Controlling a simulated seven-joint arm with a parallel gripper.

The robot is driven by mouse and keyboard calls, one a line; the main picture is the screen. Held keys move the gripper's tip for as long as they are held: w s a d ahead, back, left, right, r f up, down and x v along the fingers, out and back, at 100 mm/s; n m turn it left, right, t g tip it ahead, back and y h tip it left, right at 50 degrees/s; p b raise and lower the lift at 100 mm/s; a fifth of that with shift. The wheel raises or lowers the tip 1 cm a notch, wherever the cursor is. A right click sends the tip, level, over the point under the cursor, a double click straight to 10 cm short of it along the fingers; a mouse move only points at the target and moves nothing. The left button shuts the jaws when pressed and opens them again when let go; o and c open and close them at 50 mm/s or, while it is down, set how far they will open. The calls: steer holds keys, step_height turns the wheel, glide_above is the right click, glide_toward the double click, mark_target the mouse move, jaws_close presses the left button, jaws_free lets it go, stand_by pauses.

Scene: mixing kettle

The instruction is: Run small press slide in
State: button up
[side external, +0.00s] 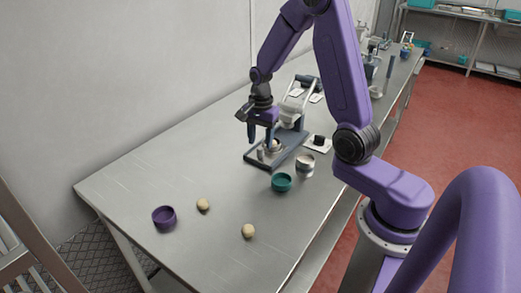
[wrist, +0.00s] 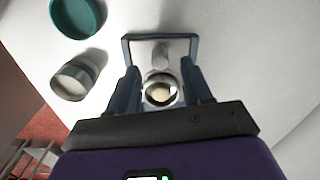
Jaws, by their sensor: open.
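The small press (side external: 290,112) stands on the metal table, with a dark flat base frame (side external: 258,163) reaching toward the front. A round metal cup with a beige piece inside (wrist: 159,92) sits at the base; it looks like the slide's holder, but I cannot tell for sure. A short grey upright post (wrist: 161,56) stands beyond it in the wrist view, inside the dark frame bar (wrist: 160,37). My gripper (side external: 260,143) is low over the base, pointing down. In the wrist view my gripper (wrist: 161,76) is open, its fingers on either side of the cup and post. Contact is not clear.
A purple bowl (side external: 164,217) and two beige balls (side external: 203,204) (side external: 248,231) lie at the near end. More equipment stands behind the press.

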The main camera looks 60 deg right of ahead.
mark_target(260, 148)
steer(key=shift+f, duration=2.3)
